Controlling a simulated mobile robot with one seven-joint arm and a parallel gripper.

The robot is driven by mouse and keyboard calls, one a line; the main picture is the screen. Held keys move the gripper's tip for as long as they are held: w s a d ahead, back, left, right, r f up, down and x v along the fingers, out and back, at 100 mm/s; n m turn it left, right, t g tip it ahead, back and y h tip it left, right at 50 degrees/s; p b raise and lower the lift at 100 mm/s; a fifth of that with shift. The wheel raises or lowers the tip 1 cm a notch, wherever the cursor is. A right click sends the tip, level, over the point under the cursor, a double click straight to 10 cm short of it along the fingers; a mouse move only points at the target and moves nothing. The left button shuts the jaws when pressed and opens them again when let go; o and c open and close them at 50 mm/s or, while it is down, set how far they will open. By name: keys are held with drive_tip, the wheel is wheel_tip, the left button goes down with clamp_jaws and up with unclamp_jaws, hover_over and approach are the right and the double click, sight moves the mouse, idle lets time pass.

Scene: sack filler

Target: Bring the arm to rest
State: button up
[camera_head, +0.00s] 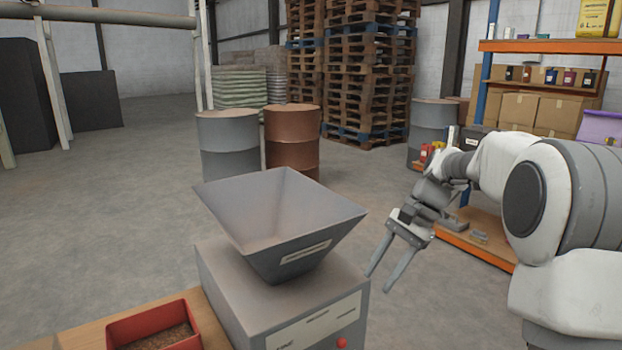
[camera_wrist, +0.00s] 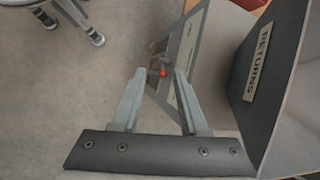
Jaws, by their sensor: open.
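My gripper (camera_head: 383,270) is open and empty. In the head view it hangs to the right of the grey hopper (camera_head: 235,210), with its fingers pointing down. The hopper sits on a grey machine body (camera_head: 225,295) with a label and a red button (camera_head: 342,343). In the wrist view my gripper (camera_wrist: 158,82) has its two fingers apart with nothing between them. A dark panel of the hopper marked RETURNS (camera_wrist: 285,50) is close on the right. The red button (camera_wrist: 163,73) shows beyond the fingertips.
A red bin (camera_head: 115,332) of brown grains stands at the front left on a wooden top. A shelf rack (camera_head: 545,46) with boxes is at the right. Drums (camera_head: 228,140) and stacked pallets (camera_head: 365,70) stand behind. The floor at left (camera_head: 90,220) is clear.

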drive_tip(key=s+r+n+t+h, duration=0.25)
drive_tip(key=s+n+t, duration=0.2)
drive_tip(key=s, duration=0.85)
drive_tip(key=s+r+n+t+h, duration=0.1)
drive_tip(key=s+n+t+h, duration=0.3)
drive_tip(key=s, duration=0.8)
wheel_tip(320, 180, up, 21)
drive_tip(key=g+y+p, duration=0.1)
drive_tip(key=p, duration=2)
drive_tip(key=shift+w+r+p, duration=0.15)
drive_tip(key=shift+p, duration=0.15)
